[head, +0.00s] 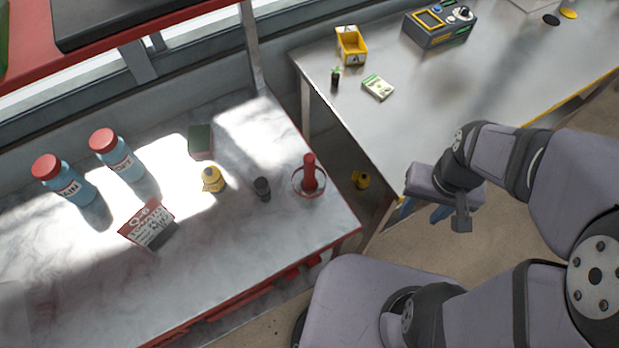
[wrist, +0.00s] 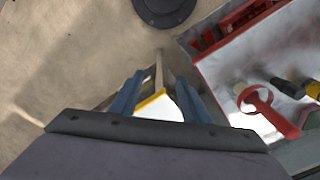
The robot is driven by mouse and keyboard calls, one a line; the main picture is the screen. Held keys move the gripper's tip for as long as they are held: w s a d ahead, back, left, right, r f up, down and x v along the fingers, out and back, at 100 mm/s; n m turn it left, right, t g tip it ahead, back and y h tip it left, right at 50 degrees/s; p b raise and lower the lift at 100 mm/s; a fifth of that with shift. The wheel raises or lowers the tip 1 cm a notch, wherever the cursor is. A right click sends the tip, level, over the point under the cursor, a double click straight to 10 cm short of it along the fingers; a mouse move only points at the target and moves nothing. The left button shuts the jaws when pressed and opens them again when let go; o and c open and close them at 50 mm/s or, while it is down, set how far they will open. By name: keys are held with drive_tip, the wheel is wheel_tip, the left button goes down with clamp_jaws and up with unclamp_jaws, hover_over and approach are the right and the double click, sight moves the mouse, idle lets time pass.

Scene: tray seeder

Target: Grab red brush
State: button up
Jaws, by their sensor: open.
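The thing that looks like the red brush (head: 309,177) stands upright near the right end of the left bench, a red handle with a red ring around its lower part. In the wrist view a red ringed tool (wrist: 278,117), apparently the same one, lies to the right of the fingers. My gripper (head: 423,211) is open and empty, pointing down over the gap between the two tables, to the right of the brush and apart from it. Its two blue fingers (wrist: 160,97) show in the wrist view with nothing held between them.
On the left bench (head: 230,265) stand a dark cup (head: 262,188), a yellow item (head: 213,179), a green block (head: 200,141), two blue bottles (head: 118,158) and a red-white sign (head: 148,226). The right table (head: 400,120) holds a yellow bin (head: 351,46) and a device (head: 440,27).

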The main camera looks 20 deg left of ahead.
sight(308, 164)
drive_tip(key=w+a+f+m+t+y+b, duration=0.1)
drive_tip(key=w+a+t, duration=0.5)
drive_tip(key=a, duration=0.6)
drive_tip(key=w+a+m+t+y+b, duration=0.1)
drive_tip(key=w+a+t, duration=0.3)
drive_tip(key=w+a, duration=0.6)
drive_tip(key=s+a+t, duration=0.1)
drive_tip(key=s+t, duration=0.1)
drive_tip(key=s, duration=0.2)
drive_tip(key=s+a+r+n+t+h, duration=0.1)
drive_tip(key=s+t, duration=0.2)
drive_tip(key=s, duration=0.2)
drive_tip(key=s+a+r+t+h, duration=0.1)
drive_tip(key=s+t, duration=0.1)
drive_tip(key=s, duration=0.2)
drive_tip(key=shift+s+a+n+t+b, duration=0.2)
drive_tip(key=shift+s+n+t+b, duration=0.1)
drive_tip(key=shift+s+n+b, duration=0.1)
drive_tip(key=shift+s+r, duration=0.15)
drive_tip(key=shift+s, duration=0.2)
drive_tip(key=shift+w+d+p, duration=0.15)
drive_tip(key=shift+w+p, duration=0.55)
drive_tip(key=shift+w, duration=0.9)
drive_tip(key=shift+w+p, duration=0.75)
drive_tip(key=shift+w, duration=1.35)
clamp_jaws()
